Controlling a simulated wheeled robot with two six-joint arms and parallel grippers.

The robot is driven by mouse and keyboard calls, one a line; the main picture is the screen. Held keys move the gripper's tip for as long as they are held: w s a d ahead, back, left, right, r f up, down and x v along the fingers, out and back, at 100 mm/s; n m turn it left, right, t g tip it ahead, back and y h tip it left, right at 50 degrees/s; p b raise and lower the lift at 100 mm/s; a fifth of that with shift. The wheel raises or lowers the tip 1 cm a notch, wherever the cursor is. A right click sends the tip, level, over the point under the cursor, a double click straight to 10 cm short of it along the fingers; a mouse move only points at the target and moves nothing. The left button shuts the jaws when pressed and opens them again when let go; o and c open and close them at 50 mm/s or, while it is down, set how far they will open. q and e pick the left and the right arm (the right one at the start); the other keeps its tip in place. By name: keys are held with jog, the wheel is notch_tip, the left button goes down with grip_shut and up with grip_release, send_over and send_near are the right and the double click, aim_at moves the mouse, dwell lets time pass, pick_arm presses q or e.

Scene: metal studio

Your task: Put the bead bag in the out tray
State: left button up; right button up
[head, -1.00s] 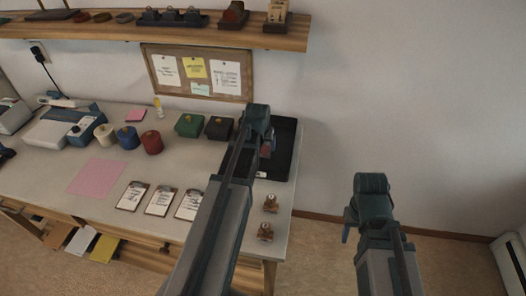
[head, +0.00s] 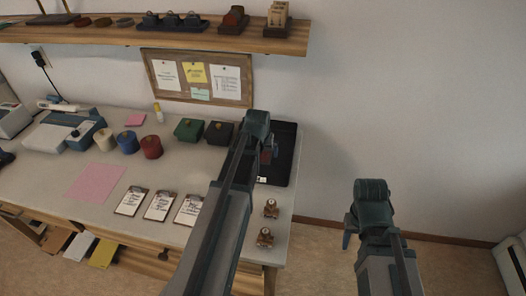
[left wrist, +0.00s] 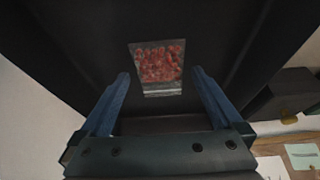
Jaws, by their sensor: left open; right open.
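The bead bag (left wrist: 160,66), a clear packet of red beads, lies in the black out tray (left wrist: 70,50) in the left wrist view. My left gripper (left wrist: 160,78) is open, with its two blue fingers on either side of the bag's lower end and apart from it. In the head view my left gripper (head: 267,145) is over the out tray (head: 286,145) at the table's right end, and only a small red part of the bag shows beside it. My right gripper (head: 350,230) is open and empty, off the table's right side.
A dark box (head: 218,132) and a green box (head: 188,129) stand left of the tray. Several clipboards (head: 159,206) and two small brown items (head: 271,209) lie near the front edge. A corkboard (head: 197,77) and shelf (head: 150,35) are on the wall behind.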

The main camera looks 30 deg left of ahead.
pick_arm(q)
jog(key=p+v, duration=1.1)
jog(key=v, duration=0.1)
jog(key=s+d+m+g, duration=0.1)
jog(key=s+d+m, duration=0.1)
jog(key=s+d, duration=0.3)
jog(key=s+d+f+m+g, duration=0.1)
jog(key=s+d, duration=0.4)
jog(key=d, duration=0.6)
jog(key=s+d+m+g, duration=0.2)
jog(key=s+d, duration=0.4)
jog(key=d, duration=0.3)
jog(key=shift+f+m, duration=0.2)
jog(key=shift+m, duration=0.6)
jog(key=shift+s, duration=0.1)
